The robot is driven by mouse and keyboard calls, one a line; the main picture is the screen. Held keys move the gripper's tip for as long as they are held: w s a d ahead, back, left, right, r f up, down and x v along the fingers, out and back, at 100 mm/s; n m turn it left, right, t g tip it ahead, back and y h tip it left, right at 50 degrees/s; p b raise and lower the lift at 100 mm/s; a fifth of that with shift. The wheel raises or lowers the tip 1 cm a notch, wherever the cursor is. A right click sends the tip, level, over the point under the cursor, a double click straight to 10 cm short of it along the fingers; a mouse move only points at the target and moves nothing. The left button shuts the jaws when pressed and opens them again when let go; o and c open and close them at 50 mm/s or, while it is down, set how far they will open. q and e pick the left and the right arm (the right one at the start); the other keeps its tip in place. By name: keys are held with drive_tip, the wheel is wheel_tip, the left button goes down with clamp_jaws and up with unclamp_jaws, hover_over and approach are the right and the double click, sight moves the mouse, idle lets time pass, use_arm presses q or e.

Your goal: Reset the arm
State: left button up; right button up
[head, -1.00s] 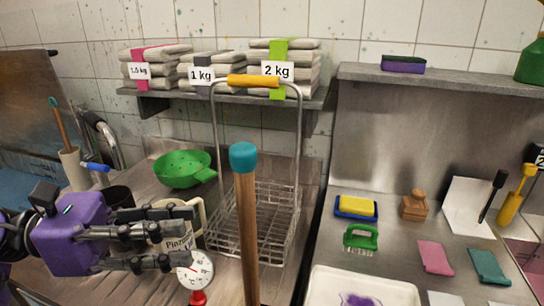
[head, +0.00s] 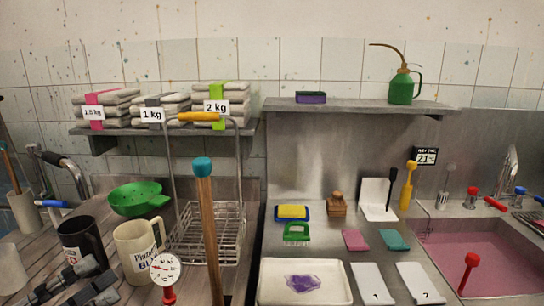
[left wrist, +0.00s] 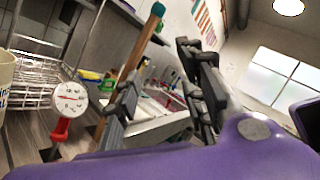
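My left gripper (head: 92,284) shows at the lower left of the head view, low in front of the black mug (head: 82,243) and the cream mug (head: 140,248). In the left wrist view its two dark fingers (left wrist: 160,68) stand apart with nothing held between them. The wooden stick with a teal cap (head: 209,225) stands upright to its right in the head view and shows behind the fingers in the wrist view. My right gripper is in neither view.
A dial with a red base (head: 165,269) and a wire basket with a yellow handle (head: 208,231) stand close to the left gripper. A green colander (head: 138,198) is behind. A white tray (head: 262,290) and pink-filled sink (head: 490,250) lie to the right.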

use_arm(q)
drive_tip(key=s+a+f+n+t+y+p, duration=0.1)
drive_tip(key=a+f+n+t+y, duration=0.15)
drive_tip(key=f+n+y, duration=0.75)
drive_tip(key=a+f+n+t+y+p, duration=0.15)
drive_tip(key=a+f+n+y, duration=0.3)
drive_tip(key=f+n, duration=0.9)
drive_tip(key=s+d+f+n+g+y+p, duration=0.1)
drive_tip(key=s+d+f+n+g, duration=0.3)
drive_tip(key=s+d+f+n, duration=0.2)
drive_tip(key=s+d+f+n+g+p, duration=0.1)
drive_tip(key=s+d+f+n+g, duration=0.4)
drive_tip(key=s+f, duration=0.6)
wheel_tip(320, 180, down, 3)
drive_tip(key=shift+s+d+r+n+y+p, duration=0.1)
drive_tip(key=shift+s+d+n+y+p, duration=0.2)
drive_tip(key=shift+d+n, duration=0.65)
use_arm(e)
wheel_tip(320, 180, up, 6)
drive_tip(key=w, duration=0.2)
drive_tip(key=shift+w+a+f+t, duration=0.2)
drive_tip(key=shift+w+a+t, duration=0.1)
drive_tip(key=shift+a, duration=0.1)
use_arm(q)
drive_tip(key=shift+a, duration=0.1)
